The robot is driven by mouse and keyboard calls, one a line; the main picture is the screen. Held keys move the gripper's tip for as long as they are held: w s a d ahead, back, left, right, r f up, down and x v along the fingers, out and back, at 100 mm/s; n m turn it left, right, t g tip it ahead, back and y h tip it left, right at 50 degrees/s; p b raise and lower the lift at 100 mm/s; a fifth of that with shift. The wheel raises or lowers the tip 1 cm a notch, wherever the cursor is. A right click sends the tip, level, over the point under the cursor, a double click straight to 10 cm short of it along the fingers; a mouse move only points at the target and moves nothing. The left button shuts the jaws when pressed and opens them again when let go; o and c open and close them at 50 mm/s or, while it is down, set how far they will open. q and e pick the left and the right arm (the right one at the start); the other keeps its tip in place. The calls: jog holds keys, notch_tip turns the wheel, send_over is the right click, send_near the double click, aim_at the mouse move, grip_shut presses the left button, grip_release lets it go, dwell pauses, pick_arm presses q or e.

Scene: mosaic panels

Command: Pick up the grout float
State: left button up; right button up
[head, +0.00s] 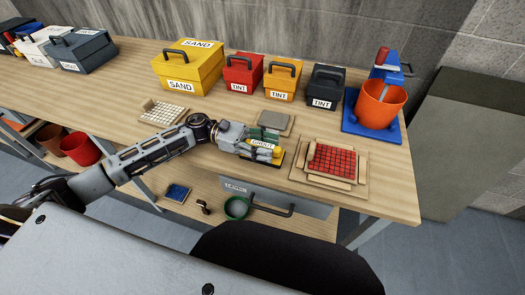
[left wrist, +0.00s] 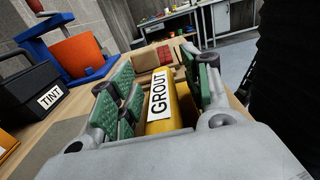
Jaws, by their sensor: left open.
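The grout float (head: 262,144), with a yellow body, a white GROUT label and a dark base edge, lies on the wooden workbench (head: 123,80). It also shows in the left wrist view (left wrist: 182,104). My left gripper (head: 266,149) is over it and open. In the left wrist view its green-padded fingers (left wrist: 165,85) stand on either side of the yellow body. I cannot tell whether the pads touch it. The gripper hides much of the float in the head view. My right gripper is not in view.
A red mosaic panel (head: 335,160) lies right of the float and a grey square tile (head: 274,121) behind it. Yellow SAND (head: 188,70), red TINT (head: 243,75) and dark TINT (head: 323,88) boxes line the back. An orange bucket (head: 380,104) stands on a blue base.

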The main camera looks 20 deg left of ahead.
aim_at(267, 145)
pick_arm(q)
grip_shut()
dwell(0.3)
jog(key=shift+r, duration=0.1)
jog(key=shift+r, duration=4.95)
